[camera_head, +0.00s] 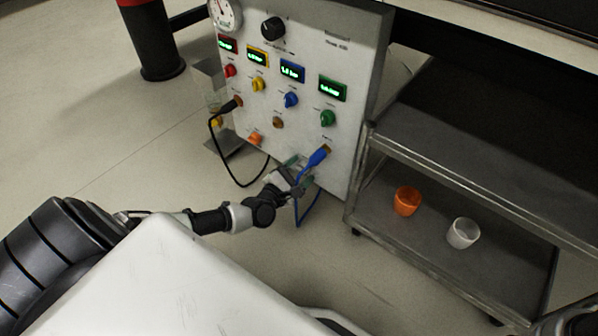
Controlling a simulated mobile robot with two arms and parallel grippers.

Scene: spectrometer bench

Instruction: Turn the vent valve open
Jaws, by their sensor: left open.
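The upright white instrument panel (300,110) carries several small knobs: red (230,71), yellow (258,84), blue (291,100) and green (327,118). A large black knob (273,28) is near its top, and an orange knob (254,138) is low on the left. The labels are too small to read, so I cannot tell which one is the vent valve. My left gripper (298,172) is open at the panel's lower edge, close to a blue cable plug (318,157). Whether it touches the plug is unclear. My right gripper is not in view.
A black cable (213,145) loops from the panel's left side. A blue cable (308,211) hangs below my gripper. To the right, a metal cart (440,160) has an orange cup (407,201) and a white cup (463,233) on its lower shelf.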

